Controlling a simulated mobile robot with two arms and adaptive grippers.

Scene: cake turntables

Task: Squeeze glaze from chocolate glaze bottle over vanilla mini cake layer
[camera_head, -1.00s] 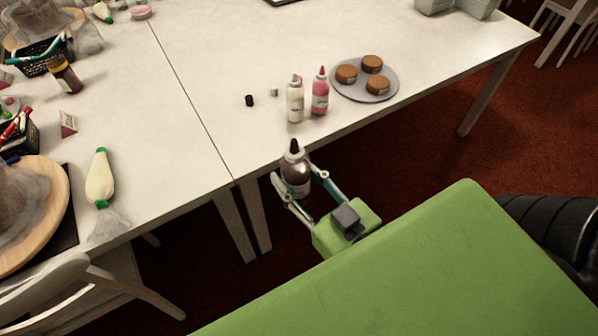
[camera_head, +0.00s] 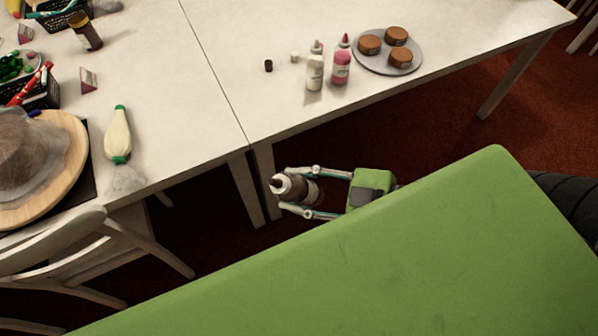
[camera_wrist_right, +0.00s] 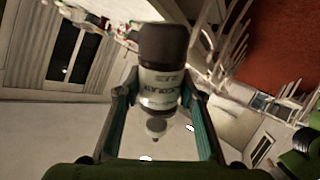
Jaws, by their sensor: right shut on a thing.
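The chocolate glaze bottle (camera_head: 303,190) is dark with a pale label and is held in my right gripper (camera_head: 284,189), off the table's front edge. Its nozzle points left in the head view, so it lies tilted far over. In the right wrist view the bottle (camera_wrist_right: 160,85) sits between the two fingers of my right gripper (camera_wrist_right: 160,100), nozzle toward the bottom of the picture. Three small brown cakes (camera_head: 397,36) stand on a grey round plate (camera_head: 381,67) at the table's right; I cannot tell which is vanilla. My left gripper is not in view.
A white bottle (camera_head: 315,72) and a pink bottle (camera_head: 341,68) stand left of the plate. A small black cap (camera_head: 268,66) lies near them. A chair (camera_head: 75,250) stands at the lower left.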

